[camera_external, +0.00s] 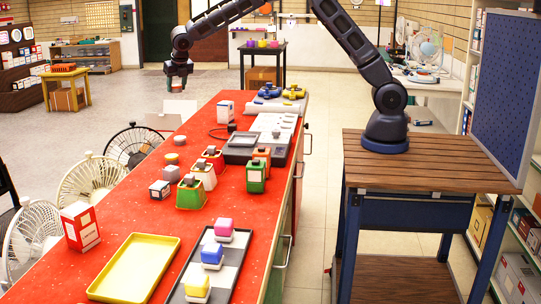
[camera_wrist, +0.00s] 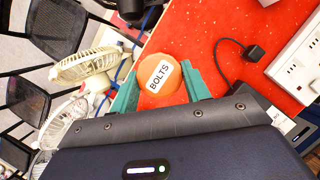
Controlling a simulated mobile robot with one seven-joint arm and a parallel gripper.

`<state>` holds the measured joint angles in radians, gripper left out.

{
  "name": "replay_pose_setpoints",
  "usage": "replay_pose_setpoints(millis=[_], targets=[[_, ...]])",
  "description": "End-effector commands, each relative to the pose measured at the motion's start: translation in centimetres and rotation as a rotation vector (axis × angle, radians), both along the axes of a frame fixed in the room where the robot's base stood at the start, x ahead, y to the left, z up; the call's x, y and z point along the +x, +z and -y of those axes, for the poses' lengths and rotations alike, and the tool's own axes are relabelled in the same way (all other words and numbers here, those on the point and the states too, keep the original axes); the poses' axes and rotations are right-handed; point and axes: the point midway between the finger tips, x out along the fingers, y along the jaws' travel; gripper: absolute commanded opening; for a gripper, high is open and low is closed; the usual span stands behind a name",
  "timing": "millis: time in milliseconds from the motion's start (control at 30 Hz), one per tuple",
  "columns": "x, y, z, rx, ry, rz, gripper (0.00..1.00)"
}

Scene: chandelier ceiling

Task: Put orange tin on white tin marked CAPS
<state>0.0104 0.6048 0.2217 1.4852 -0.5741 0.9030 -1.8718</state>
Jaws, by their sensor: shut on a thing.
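The orange tin (camera_wrist: 160,80), with a white label reading BOLTS on its lid, is between the two teal fingers of my gripper (camera_wrist: 158,86) in the wrist view. The fingers are shut on its sides. In the external view my gripper (camera_external: 178,75) is raised at the far left side of the red table (camera_external: 262,200), with the tin low between the fingers and hard to make out. Two small round tins, one (camera_external: 180,140) behind the other (camera_external: 171,157), stand on the table's left side. Their labels are too small to read, so I cannot tell which is marked CAPS.
Several block-like stamps on coloured bases, such as a green one (camera_external: 255,178), stand mid-table. A small grey-white box (camera_external: 159,190), a red-white carton (camera_external: 80,226) and a yellow tray (camera_external: 136,268) lie nearer. A carton (camera_external: 225,111) stands farther back. Fans (camera_external: 92,188) stand beside the left edge.

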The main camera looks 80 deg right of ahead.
Motion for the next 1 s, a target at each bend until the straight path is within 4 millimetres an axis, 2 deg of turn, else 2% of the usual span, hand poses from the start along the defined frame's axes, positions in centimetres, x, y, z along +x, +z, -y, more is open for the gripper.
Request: replay_pose_setpoints(millis=[600,700,1000], targets=[[-0.1,-12.9,-0.1,-0.001,0.002,-0.004,0.24],[-0.1,-14.2,-0.1,-0.001,0.0,-0.002,0.24],[-0.1,-16.1,-0.1,0.0,0.001,-0.002,0.24]])
